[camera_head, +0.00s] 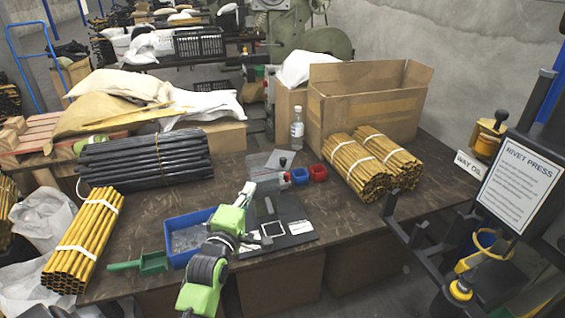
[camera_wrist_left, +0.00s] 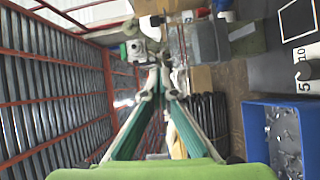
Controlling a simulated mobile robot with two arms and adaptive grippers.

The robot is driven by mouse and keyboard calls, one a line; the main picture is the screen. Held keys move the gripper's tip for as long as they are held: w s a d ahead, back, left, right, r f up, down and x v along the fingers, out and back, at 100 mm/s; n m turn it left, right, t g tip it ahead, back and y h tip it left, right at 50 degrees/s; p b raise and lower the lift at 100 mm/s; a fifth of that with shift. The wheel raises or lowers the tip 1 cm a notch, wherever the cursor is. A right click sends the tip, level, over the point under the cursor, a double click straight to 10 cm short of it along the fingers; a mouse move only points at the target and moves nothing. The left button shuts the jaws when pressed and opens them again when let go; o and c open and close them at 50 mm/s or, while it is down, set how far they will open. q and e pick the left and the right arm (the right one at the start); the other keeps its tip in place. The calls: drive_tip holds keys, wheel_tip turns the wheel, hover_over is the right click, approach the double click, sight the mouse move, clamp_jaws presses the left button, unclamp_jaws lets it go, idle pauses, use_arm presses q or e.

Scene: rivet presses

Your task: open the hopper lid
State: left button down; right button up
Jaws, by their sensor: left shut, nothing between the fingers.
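A clear, boxy container that looks like the hopper (camera_head: 268,178) stands on the bench at the back of the dark mat. Its lid cannot be told apart from its body at this size. In the left wrist view the container (camera_wrist_left: 207,42) shows beyond and to the right of the fingertips. My left gripper (camera_head: 249,188) is just left of and in front of it in the head view. In the wrist view its green-padded fingers (camera_wrist_left: 166,82) meet at the tips with nothing between them. Contact with the container cannot be told. My right gripper is out of view.
A blue bin (camera_head: 173,247) of small clear-looking parts sits left of the dark mat (camera_head: 295,219). Black rods (camera_head: 145,158) lie behind it. Blue and red cups (camera_head: 317,173) and a bottle (camera_head: 297,130) stand close by. Yellow rod bundles flank the work area.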

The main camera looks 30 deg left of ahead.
use_arm(q)
drive_tip(key=w+p, duration=0.2)
drive_tip(key=w, duration=1)
drive_tip(key=shift+w+d+n, duration=0.15)
drive_tip(key=shift+d+n, duration=0.05)
drive_tip(key=shift+n, duration=0.1)
drive_tip(key=shift+r, duration=0.1)
drive_tip(key=shift+w, duration=0.1)
